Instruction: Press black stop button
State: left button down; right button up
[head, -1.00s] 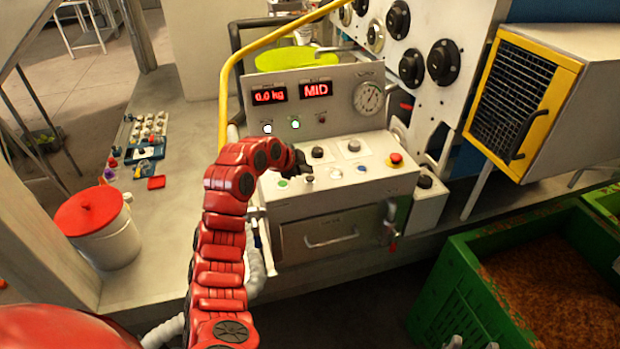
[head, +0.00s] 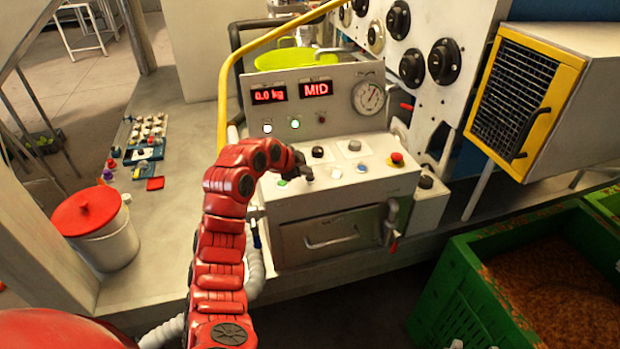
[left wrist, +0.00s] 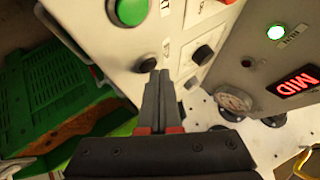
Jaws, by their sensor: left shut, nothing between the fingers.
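The grey control panel (head: 345,188) has a green button (head: 282,182) at its left. In the left wrist view, the green button (left wrist: 130,10) is at the top, and a small round black button (left wrist: 148,65) lies beside my fingertips. A black knob (left wrist: 203,54) is to the right. My left gripper (head: 307,173) is shut and empty, just over the panel, right of the green button. In the left wrist view, its fingertips (left wrist: 160,74) partly overlap the small black button's edge. I cannot tell whether they touch it. The head view hides that button behind the gripper. My right gripper is out of view.
A black knob (head: 317,152), a red emergency button (head: 396,158) and a blue button (head: 362,168) are nearby on the panel. The upright display (head: 316,89) reads MID. A yellow rail (head: 223,100) runs left of the panel. A green crate (head: 450,270) stands lower right.

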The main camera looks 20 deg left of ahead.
pick_arm(q)
jog(key=shift+f+b, duration=0.4)
jog(key=shift+b, duration=0.05)
dwell(0.3)
jog(key=shift+r, duration=0.1)
dwell(0.3)
jog(key=shift+r, duration=0.35)
jog(key=shift+r+b, duration=0.35)
jog(key=shift+r, duration=0.1)
jog(key=shift+r+b, duration=0.35)
jog(key=shift+r, duration=2.05)
